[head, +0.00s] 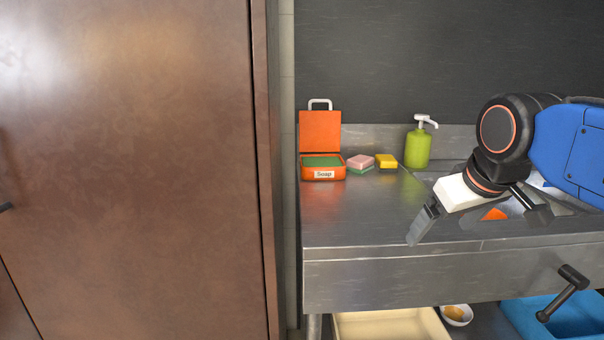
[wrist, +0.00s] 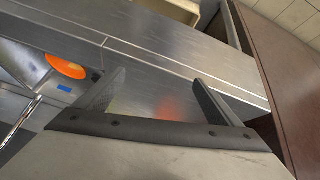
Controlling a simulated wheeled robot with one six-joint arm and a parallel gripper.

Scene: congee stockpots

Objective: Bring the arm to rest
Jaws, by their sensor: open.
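My gripper (head: 472,220) is at the right of the head view, at the end of my blue and black arm. It hangs tilted above the steel counter (head: 350,225), near its front edge and the sink. In the wrist view the gripper's two fingers (wrist: 160,92) stand wide apart with nothing between them. Bare steel counter shows beyond the fingers. My gripper is open and empty.
An open orange box (head: 322,174) labelled "Soap", two sponges (head: 360,162) (head: 386,160) and a green pump bottle (head: 418,148) stand at the counter's back. An orange item (wrist: 66,66) lies in the sink. A brown cabinet (head: 130,170) stands left. Bins (head: 390,325) sit below.

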